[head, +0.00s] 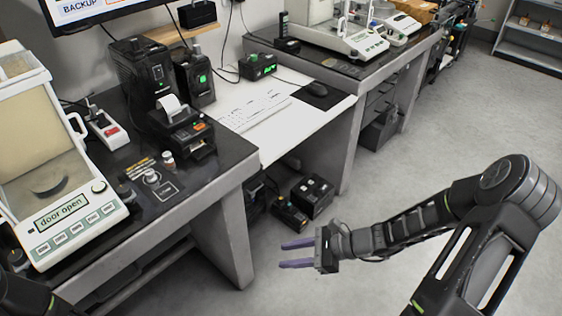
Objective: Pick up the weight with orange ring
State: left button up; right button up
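Several small weights stand on the dark tabletop by the balance, around a printed mat (165,189). One small weight (168,160) at the back shows a reddish-orange tint, perhaps its ring; it is too small to be sure. A silver weight (152,177) stands in front of it and a dark weight (124,191) to the left. My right gripper (282,255) is open and empty, its two purple fingers apart and pointing left over the floor, right of the table and far from the weights. My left gripper is out of view; only part of a dark arm shows at lower left.
A balance (68,215) reading "door open" stands at left. A label printer (185,130) and black boxes stand behind the weights. The table's front edge (190,215) lies between the weights and my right gripper. Black boxes (312,194) sit under the white desk. Floor at right is clear.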

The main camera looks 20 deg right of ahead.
jog(key=s+a+f+n+g+h, duration=0.5)
jog(key=s+a+f+n, duration=0.9)
jog(key=n, duration=0.7)
jog(key=shift+a+f+n+g+h, duration=0.4)
jog(key=shift+a+f+h, duration=0.1)
jog(key=shift+a, duration=0.25)
jog(key=shift+a+r, duration=0.1)
